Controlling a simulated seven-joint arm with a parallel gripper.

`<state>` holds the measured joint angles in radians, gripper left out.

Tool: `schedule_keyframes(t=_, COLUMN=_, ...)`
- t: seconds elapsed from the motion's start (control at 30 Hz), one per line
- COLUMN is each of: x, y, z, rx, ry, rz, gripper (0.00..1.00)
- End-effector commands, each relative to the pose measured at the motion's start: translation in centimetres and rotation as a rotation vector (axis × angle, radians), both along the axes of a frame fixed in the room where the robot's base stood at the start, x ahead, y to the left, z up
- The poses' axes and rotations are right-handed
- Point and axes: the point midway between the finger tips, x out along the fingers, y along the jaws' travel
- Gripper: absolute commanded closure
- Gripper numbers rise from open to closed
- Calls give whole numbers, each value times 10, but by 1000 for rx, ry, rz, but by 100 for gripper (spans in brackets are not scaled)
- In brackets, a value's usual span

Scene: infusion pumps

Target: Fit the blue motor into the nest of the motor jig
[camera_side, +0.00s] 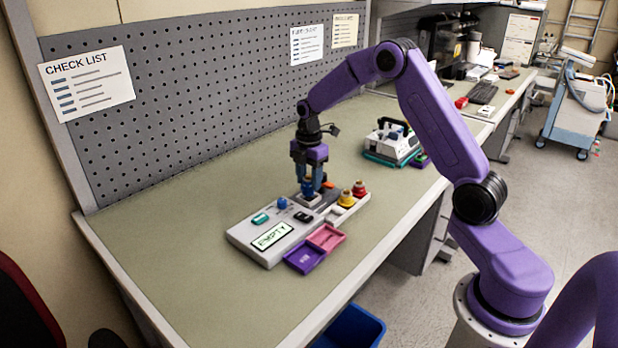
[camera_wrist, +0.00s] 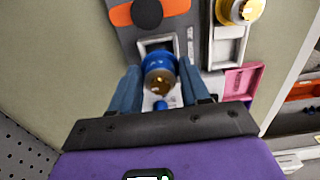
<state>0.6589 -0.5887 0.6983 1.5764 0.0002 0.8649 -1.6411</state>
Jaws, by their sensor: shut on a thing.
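The blue motor (camera_wrist: 161,66), with a brass-coloured end, is between my gripper's (camera_wrist: 159,72) two blue fingers in the wrist view. In the side view my gripper (camera_side: 312,186) points down over the grey motor jig, shut on the blue motor (camera_side: 308,187). The nest (camera_wrist: 150,44) is a pale square frame on the jig (camera_wrist: 130,36). The motor overlaps the nest's near part and hides it. The motor looks upright and very close to the nest; I cannot tell whether it is seated.
An orange clamp-like part (camera_wrist: 176,6) with a dark knob sits beyond the nest. A yellow motor (camera_side: 346,199) and a red motor (camera_side: 359,188) stand in a pale rack to the right. A panel marked EMPTY (camera_side: 271,236) and pink (camera_side: 327,238) and purple (camera_side: 304,257) trays lie in front.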

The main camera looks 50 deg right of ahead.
Motion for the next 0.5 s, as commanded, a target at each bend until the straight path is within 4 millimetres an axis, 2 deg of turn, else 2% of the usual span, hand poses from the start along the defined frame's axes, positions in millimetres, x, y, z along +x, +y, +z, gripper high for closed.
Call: schedule_keyframes(t=0.5, x=0, y=0, z=-6, rx=0, ry=0, rz=0, gripper=89)
